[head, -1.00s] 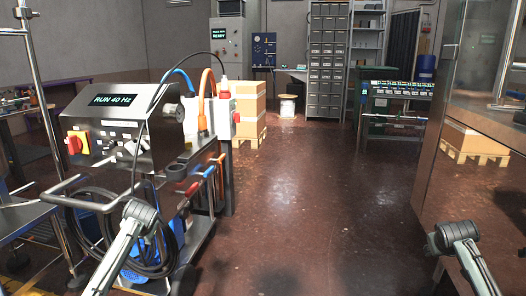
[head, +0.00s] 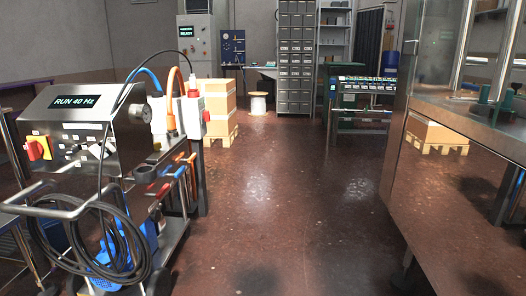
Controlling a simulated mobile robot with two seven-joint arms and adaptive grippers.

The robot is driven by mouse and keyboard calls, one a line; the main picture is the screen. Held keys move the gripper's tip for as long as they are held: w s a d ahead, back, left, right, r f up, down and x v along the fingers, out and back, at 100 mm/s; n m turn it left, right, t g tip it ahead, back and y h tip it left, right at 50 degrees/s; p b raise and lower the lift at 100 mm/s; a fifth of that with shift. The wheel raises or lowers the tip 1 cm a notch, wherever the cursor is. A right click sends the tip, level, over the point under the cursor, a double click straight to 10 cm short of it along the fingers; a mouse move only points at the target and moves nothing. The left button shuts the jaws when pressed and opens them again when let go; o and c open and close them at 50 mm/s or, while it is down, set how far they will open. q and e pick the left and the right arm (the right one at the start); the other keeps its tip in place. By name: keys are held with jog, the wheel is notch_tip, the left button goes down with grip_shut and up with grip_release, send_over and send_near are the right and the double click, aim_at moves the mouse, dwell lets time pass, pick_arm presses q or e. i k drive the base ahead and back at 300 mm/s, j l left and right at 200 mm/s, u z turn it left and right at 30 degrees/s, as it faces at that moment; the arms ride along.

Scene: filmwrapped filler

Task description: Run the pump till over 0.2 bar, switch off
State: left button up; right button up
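The pump trolley stands at the left in the head view, with a grey control box (head: 88,133) on top. Its display (head: 75,103) reads "RUN 40 Hz". A red rotary switch on a yellow plate (head: 39,148) sits on the left of the box, and smaller buttons are too small to read. A round dark knob or gauge (head: 145,112) is on the box's right side; no pressure value can be read. Neither of my grippers is in view.
The trolley's push handle (head: 40,208) and coiled black cable (head: 105,245) face me. A steel-framed glass cabinet (head: 455,190) stands at the right. Boxes on a pallet (head: 217,105) are behind the trolley. The floor (head: 290,200) between is clear.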

aim_at(35, 149)
jog(key=j+z, duration=0.15)
jog(key=j, duration=0.35)
jog(key=k+j+z, duration=0.2)
jog(key=j, duration=0.25)
jog(key=j+z, duration=0.15)
jog(key=j, duration=0.35)
